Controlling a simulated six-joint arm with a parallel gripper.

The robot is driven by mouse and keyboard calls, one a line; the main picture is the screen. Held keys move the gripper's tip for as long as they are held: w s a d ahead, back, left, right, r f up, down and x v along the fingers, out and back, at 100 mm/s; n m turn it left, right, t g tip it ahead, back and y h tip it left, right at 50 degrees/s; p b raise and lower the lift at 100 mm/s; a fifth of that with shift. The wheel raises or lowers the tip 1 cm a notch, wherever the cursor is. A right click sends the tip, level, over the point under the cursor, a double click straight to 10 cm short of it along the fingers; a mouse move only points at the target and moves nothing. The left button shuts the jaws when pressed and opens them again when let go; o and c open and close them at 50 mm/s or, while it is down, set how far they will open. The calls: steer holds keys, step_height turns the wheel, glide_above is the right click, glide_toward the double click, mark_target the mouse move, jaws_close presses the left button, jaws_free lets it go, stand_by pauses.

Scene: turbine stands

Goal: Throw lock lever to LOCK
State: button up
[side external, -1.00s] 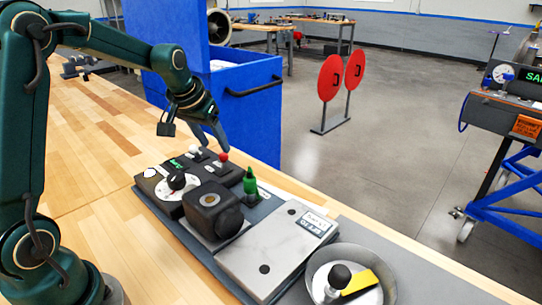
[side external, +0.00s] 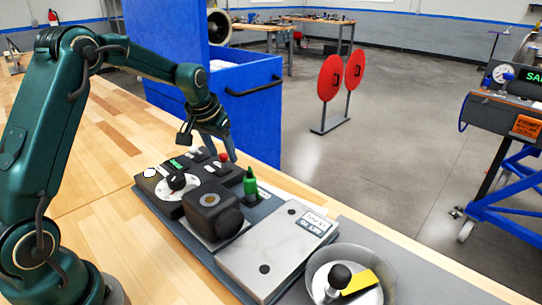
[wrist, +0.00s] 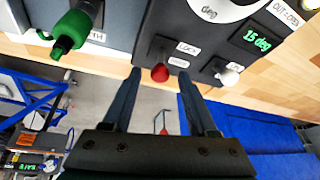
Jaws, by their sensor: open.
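The lock lever has a red knob (wrist: 160,72) on a dark panel, beside small labels, one seeming to read LOCK. In the side external view the red knob (side external: 224,157) is partly hidden by my fingers. My gripper (wrist: 159,85) is open, and in the wrist view its two fingertips appear on either side of the red knob. The knob shows between them, and contact cannot be told. In the side external view my gripper (side external: 232,156) points down at the panel's far edge.
A white-knobbed lever (wrist: 230,76) stands close to the red one, near a 15 deg display (wrist: 257,39). A green handle (side external: 250,184), black block (side external: 212,212) and grey plate (side external: 275,250) are nearby. A blue cabinet (side external: 250,115) stands behind the bench.

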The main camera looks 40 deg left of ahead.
jaws_close()
steer(key=shift+s, duration=0.1)
steer(key=shift+s+d+t, duration=0.1)
steer(key=shift+s+t, duration=0.15)
steer(key=shift+t, duration=0.35)
steer(key=shift+s, duration=0.1)
jaws_free()
